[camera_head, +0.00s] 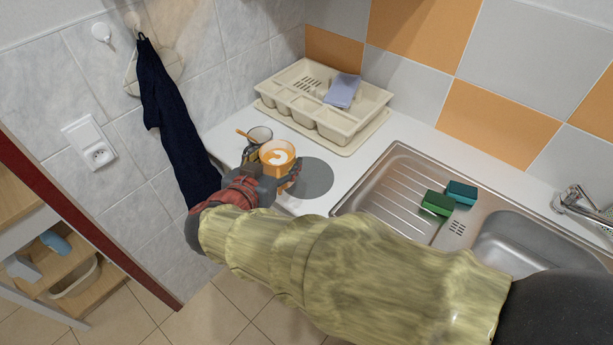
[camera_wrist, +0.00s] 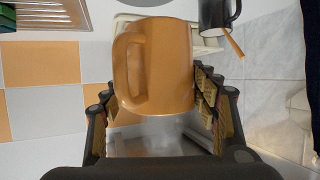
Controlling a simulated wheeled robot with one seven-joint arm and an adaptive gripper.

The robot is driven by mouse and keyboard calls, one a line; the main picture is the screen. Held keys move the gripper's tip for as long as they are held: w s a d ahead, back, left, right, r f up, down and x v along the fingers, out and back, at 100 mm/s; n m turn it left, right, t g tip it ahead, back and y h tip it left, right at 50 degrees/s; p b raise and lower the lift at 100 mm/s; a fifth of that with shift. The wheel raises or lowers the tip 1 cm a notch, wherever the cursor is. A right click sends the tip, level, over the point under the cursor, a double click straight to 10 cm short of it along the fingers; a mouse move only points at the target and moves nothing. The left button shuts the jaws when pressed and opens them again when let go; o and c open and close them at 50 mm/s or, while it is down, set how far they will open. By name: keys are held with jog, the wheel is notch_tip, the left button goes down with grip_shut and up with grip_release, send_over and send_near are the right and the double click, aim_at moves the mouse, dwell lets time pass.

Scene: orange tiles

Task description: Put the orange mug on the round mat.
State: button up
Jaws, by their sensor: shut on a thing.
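The orange mug (camera_head: 277,155) is upright in the head view, with a light foamy drink showing inside. My gripper (camera_head: 270,178) is shut on the mug. The round grey mat (camera_head: 312,178) lies on the white counter, just right of the mug in the head view. Part of the mat's left side is hidden behind my gripper. I cannot tell whether the mug is lifted off the counter.
A dark-rimmed cup (camera_head: 262,134) with a wooden stick stands close behind the mug. A beige dish rack (camera_head: 330,125) holding a blue-grey cloth is at the back. The metal sink (camera_head: 390,185) with green and teal sponges is to the right. A dark towel (camera_head: 175,115) hangs at the left.

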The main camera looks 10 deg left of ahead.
jog(key=w+d+f+b, duration=0.1)
jog(key=w+f, duration=0.3)
jog(key=w+d+f+b, duration=0.1)
jog(key=w+d+f, duration=0.1)
jog(key=w+f, duration=0.2)
jog(key=w+d+f+b, duration=0.1)
jog(key=w+f+b, duration=0.1)
jog(key=w+f, duration=0.2)
jog(key=shift+w+d+f, duration=0.25)
jog(key=shift+w, duration=0.3)
jog(key=shift+f, duration=0.15)
jog(key=shift+f+b, duration=0.2)
jog(key=shift+b, duration=0.2)
jog(key=o, duration=1.6)
jog(key=shift+o, duration=0.5)
